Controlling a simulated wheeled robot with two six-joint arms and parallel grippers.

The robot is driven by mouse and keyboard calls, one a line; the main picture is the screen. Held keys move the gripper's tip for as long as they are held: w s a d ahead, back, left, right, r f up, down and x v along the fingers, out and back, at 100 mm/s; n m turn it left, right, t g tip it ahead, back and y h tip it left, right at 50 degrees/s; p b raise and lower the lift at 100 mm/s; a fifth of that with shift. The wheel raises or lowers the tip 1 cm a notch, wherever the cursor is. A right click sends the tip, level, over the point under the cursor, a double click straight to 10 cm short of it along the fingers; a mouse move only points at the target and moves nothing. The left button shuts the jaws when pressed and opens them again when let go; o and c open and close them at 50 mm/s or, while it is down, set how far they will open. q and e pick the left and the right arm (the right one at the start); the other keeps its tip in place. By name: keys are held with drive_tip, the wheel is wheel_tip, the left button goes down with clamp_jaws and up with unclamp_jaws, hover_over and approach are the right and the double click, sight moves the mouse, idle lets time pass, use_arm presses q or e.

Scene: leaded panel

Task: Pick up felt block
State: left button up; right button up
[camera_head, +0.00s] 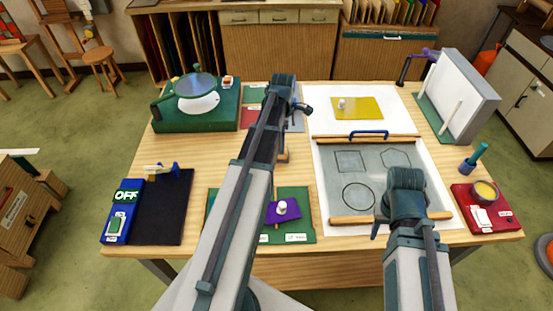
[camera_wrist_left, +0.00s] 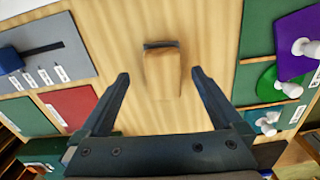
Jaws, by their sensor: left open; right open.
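The felt block (camera_wrist_left: 162,74) is a small wooden block with a dark strip at one end. It lies on the bare wooden table. In the left wrist view it shows between and just beyond the fingers of my left gripper (camera_wrist_left: 160,77), which is open and empty. I cannot tell the height of the fingers above it. In the head view my left arm covers most of the block, and only a bit of wood (camera_head: 283,156) shows beside the arm. My right gripper (camera_head: 393,222) is open over the front of the glass panel area, partly hidden by its own wrist.
A green board with a purple piece (camera_head: 284,209) lies in front of the block. The glass panel (camera_head: 335,180) lies to its right, a black mat (camera_head: 160,210) to the left. A green base with a round dish (camera_head: 197,120) stands back left, a red tray (camera_head: 480,211) front right.

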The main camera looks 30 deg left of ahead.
use_arm(q)
drive_tip(key=shift+f, duration=0.1)
use_arm(e)
drive_tip(key=shift+f, duration=0.15)
use_arm(q)
wheel_tip(320, 180, down, 5)
drive_tip(key=b, duration=0.5)
drive_tip(key=shift+s+f, duration=0.15)
use_arm(e)
wheel_tip(320, 180, down, 5)
drive_tip(key=shift+f, duration=0.15)
use_arm(q)
drive_tip(key=c, duration=1.5)
drive_tip(key=shift+r, duration=0.2)
use_arm(e)
drive_tip(key=shift+r, duration=0.2)
